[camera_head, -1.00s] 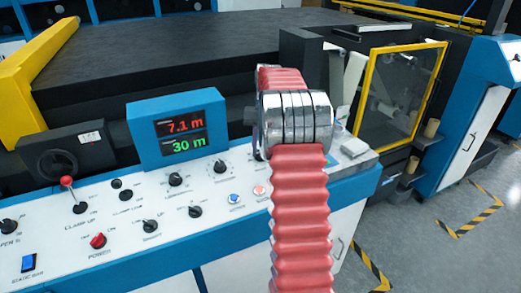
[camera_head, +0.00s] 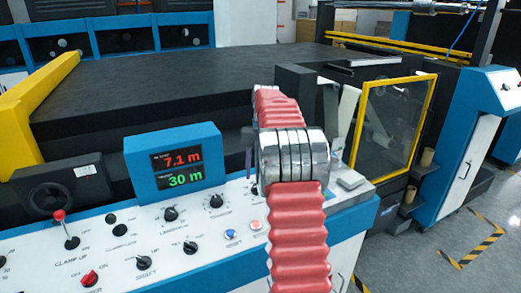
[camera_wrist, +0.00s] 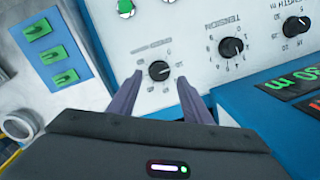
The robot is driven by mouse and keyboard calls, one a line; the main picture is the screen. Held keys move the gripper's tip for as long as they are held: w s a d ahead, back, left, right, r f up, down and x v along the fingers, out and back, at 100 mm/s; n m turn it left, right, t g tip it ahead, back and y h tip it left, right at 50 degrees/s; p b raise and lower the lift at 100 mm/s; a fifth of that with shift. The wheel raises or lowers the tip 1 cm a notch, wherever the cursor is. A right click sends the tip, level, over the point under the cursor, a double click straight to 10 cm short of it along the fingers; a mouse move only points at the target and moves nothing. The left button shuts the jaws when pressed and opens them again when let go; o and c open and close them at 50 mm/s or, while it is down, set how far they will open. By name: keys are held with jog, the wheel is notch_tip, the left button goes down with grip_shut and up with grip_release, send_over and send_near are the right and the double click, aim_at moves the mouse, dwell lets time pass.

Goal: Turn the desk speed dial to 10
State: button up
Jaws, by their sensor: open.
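In the wrist view, a black round dial (camera_wrist: 159,70) with a pale pointer sits on the white desk panel. Small marks ring it, and its label is upside down and too blurred to read. My gripper (camera_wrist: 160,79) is open, with one purple-grey finger on each side of this dial. I cannot tell whether the fingers touch it. The tension dial (camera_wrist: 231,47) is to its right and also shows in the head view (camera_head: 216,201). In the head view, my red-sleeved arm covers part of the panel, and the dial between my fingers cannot be made out.
A blue display box (camera_head: 174,158) reads 7.1 m and 30 m. Near my arm are a blue button (camera_head: 231,234) and a red button (camera_head: 256,225). Green switches (camera_wrist: 52,52) sit on a blue plate left in the wrist view. A yellow-framed guard (camera_head: 396,122) stands at right.

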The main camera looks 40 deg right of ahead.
notch_tip(320, 180, up, 9)
jog(key=shift+d+r, duration=0.15)
jog(key=shift+d, duration=0.3)
dwell(0.5)
jog(key=shift+w, duration=0.1)
jog(key=shift+n+h, duration=0.3)
jog(key=shift+h, duration=0.1)
jog(key=f, duration=0.2)
jog(key=a+f, duration=0.1)
jog(key=f, duration=0.1)
jog(key=a+f, duration=0.1)
jog(key=f, duration=0.1)
jog(key=shift+s+a+f, duration=0.15)
jog(key=shift+s+f, duration=0.05)
jog(key=shift+s, duration=0.1)
jog(key=s+a+n+t, duration=0.2)
jog(key=s+a, duration=0.6)
jog(key=a, duration=0.4)
jog(key=s+a+n+t, duration=0.1)
jog(key=s+a+n, duration=0.2)
jog(key=s+a, duration=0.5)
jog(key=s+a+r+n+t, duration=0.1)
jog(key=s+a, duration=0.7)
jog(key=a, duration=0.8)
jog(key=shift+s+a+n+t, duration=0.15)
jog(key=shift+a+n+t, duration=0.25)
jog(key=shift+n+t, duration=0.5)
